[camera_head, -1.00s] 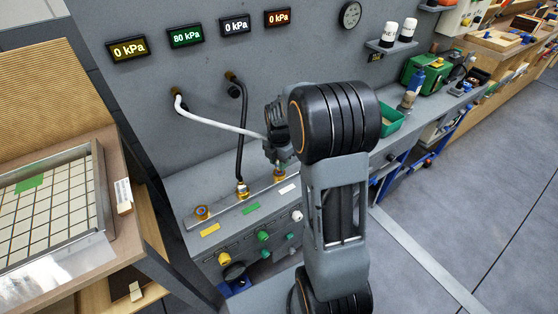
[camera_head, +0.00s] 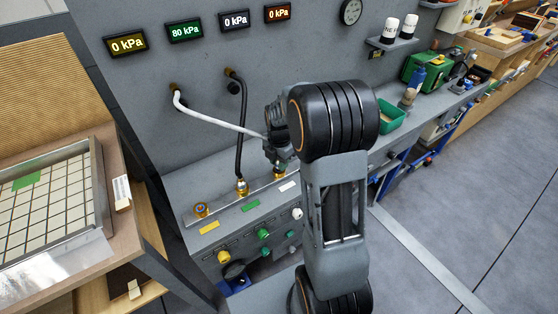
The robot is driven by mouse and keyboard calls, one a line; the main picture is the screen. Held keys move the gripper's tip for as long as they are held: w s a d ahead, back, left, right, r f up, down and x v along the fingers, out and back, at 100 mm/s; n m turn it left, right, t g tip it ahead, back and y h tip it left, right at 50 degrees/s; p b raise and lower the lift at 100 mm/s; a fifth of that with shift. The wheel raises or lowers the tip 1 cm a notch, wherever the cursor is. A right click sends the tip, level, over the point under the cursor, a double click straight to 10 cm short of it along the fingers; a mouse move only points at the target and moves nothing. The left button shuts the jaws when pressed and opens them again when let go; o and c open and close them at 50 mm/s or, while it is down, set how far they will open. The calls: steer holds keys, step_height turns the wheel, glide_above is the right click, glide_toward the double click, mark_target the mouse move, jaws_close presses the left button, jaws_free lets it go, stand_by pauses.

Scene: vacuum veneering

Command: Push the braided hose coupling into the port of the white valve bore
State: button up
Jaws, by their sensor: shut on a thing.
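The pale braided hose (camera_head: 215,123) runs from a wall fitting on the left, across to my gripper (camera_head: 281,163). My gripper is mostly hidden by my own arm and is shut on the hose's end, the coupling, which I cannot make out. It is over the right part of the sloped panel, close above the brass bore behind the white label (camera_head: 287,187). Only a little of that bore (camera_head: 279,174) shows. I cannot tell whether the coupling touches it or is in it.
A black hose (camera_head: 239,135) stands in the middle brass port (camera_head: 242,187), left of my gripper. The left port (camera_head: 201,210) behind the yellow label is empty. Coloured knobs line the panel front. A gridded table (camera_head: 104,190) stands at left.

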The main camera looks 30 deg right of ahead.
steer(key=shift+f+b, duration=0.4)
steer(key=shift+f, duration=0.3)
steer(key=o, duration=1.1)
steer(key=shift+r, duration=0.15)
step_height(320, 180, up, 14)
steer(key=shift+f+p, duration=0.15)
steer(key=shift+p, duration=0.7)
